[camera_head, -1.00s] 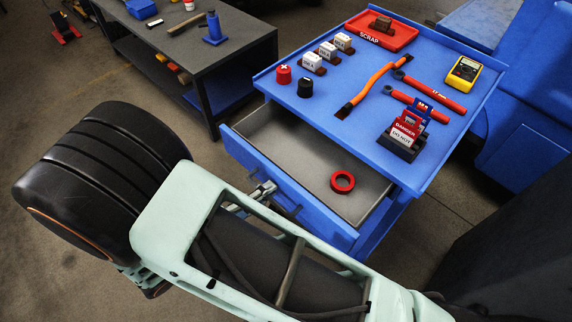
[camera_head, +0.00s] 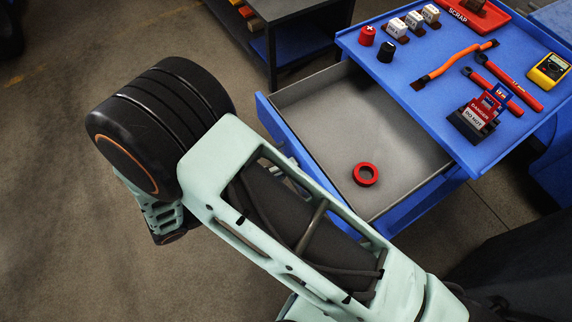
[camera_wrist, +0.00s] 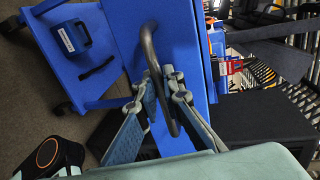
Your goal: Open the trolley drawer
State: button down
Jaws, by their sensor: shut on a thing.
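The blue trolley (camera_head: 440,90) stands at the right in the head view. Its drawer (camera_head: 318,105) is pulled well out, showing a grey interior with a red ring (camera_head: 366,174) inside. In the wrist view, the blue drawer front (camera_wrist: 178,35) carries a dark curved bar handle (camera_wrist: 149,42). My gripper (camera_wrist: 162,75) has its fingers on either side of this bar and is shut on it. In the head view my arm hides most of the gripper and handle.
The trolley top holds red and black caps, white-labelled blocks, an orange cable (camera_head: 455,63), red-handled tools, a yellow meter (camera_head: 549,68), a lockout stand (camera_head: 473,122) and a red scrap tray (camera_head: 485,19). A dark workbench (camera_head: 285,15) stands behind. Floor at left is clear.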

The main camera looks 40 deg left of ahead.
jog(key=c, duration=2.4)
grip_release()
jog(key=v, duration=1.2)
